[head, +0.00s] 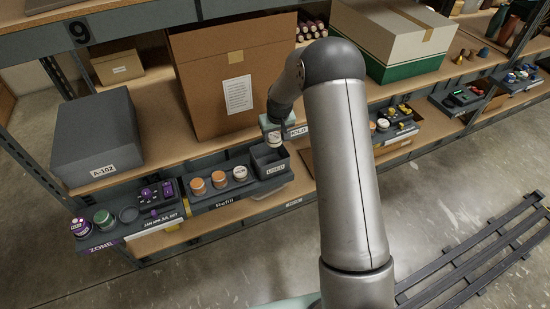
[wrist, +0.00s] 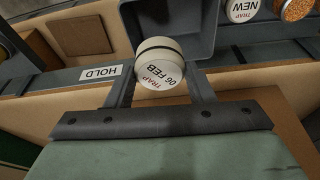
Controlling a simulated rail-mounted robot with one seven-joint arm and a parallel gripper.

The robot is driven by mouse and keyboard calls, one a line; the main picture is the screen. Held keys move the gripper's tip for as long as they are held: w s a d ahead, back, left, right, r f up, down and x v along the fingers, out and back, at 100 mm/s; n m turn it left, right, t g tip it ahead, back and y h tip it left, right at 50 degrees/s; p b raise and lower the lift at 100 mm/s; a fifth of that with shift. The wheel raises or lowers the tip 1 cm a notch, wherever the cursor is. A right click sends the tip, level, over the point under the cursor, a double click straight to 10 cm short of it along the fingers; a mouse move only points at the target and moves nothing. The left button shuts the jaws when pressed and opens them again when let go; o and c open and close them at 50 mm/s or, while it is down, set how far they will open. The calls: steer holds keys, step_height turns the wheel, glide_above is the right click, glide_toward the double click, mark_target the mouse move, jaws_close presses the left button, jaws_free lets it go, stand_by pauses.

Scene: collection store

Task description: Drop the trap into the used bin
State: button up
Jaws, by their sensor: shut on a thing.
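The trap is a small round white jar with a dark band, marked "TRAP 06 FEB" in the wrist view (wrist: 160,64); its pale side shows in the head view (head: 274,142). My gripper (wrist: 160,72) is shut on it, one finger on each side; in the head view the gripper (head: 273,133) is partly hidden by my arm. The used bin (head: 270,171) is an open dark grey box with a white label on its front. In the wrist view the bin (wrist: 207,45) lies beyond the trap.
A tray of traps (head: 213,198) marked "Refill" stands just left of the bin. A tall cardboard box (head: 215,110) stands behind the tray. A grey box (head: 97,140) stands farther left.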

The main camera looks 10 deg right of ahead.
mark_target(275, 144)
steer(key=shift+f+b, duration=1)
steer(key=shift+f, duration=1.55)
steer(key=o, duration=1)
steer(key=shift+o, duration=0.2)
steer(key=shift+r, duration=0.1)
steer(key=b+v, duration=0.1)
steer(key=v, duration=1.6)
steer(key=shift+r, duration=0.15)
